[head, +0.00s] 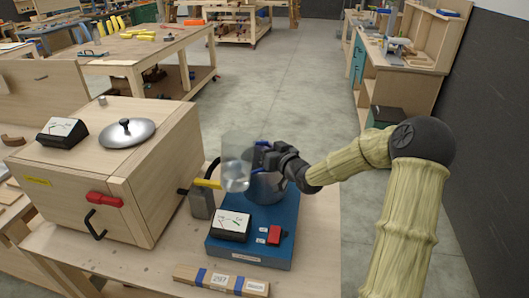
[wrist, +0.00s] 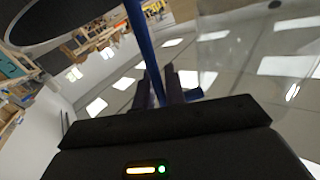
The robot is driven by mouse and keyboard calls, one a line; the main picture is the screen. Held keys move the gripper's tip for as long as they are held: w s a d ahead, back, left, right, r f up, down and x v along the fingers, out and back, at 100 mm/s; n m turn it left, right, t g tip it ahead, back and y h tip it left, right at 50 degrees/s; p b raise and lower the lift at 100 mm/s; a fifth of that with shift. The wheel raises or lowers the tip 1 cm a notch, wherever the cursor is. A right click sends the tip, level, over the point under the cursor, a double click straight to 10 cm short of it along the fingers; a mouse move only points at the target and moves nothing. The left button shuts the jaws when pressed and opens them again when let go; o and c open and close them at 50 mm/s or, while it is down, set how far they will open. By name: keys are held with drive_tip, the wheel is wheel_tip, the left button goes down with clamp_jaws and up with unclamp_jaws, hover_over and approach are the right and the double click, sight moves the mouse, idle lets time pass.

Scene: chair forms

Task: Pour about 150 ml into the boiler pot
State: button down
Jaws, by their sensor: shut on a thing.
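My gripper (head: 272,160) is shut on the blue handle of a clear jug (head: 236,160). In the wrist view the blue handle (wrist: 142,45) runs between my two fingers (wrist: 162,92), and a see-through part of the jug (wrist: 240,60) shows at the right. Clear liquid seems to sit low in the jug, which looks about upright in the head view. The boiler pot (head: 267,188), a dark blue-grey round vessel, stands on a blue base (head: 263,247). The jug is in front of the pot's left side in the picture. The pot's opening is mostly hidden by the jug and my gripper.
The blue base carries a meter (head: 231,225) and a red switch (head: 274,234). A grey can with a yellow part (head: 203,200) stands left of it. A large wooden box (head: 75,190) with a metal lid (head: 127,133) fills the left. A labelled wood strip (head: 221,281) lies in front.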

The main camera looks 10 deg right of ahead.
drive_tip(key=m+p, duration=0.1)
drive_tip(key=p, duration=0.1)
drive_tip(key=w+d+m+g+p, duration=0.1)
drive_tip(key=p, duration=0.2)
drive_tip(key=m+p, duration=0.2)
drive_tip(key=p, duration=0.1)
drive_tip(key=shift+w+d+g, duration=0.3)
drive_tip(key=shift+d+g, duration=0.1)
wheel_tip(320, 180, down, 6)
drive_tip(key=s+a+m+g+y+p, duration=0.1)
drive_tip(key=m+p, duration=0.1)
drive_tip(key=m, duration=0.2)
drive_tip(key=shift+a+g, duration=0.2)
drive_tip(key=shift+g, duration=0.2)
drive_tip(key=shift+s+a+m+g+y+p, duration=0.3)
drive_tip(key=shift+m+p, duration=0.4)
drive_tip(key=shift+p, duration=0.45)
drive_tip(key=shift+w+d+r, duration=0.1)
drive_tip(key=shift+d, duration=0.15)
idle(0.6)
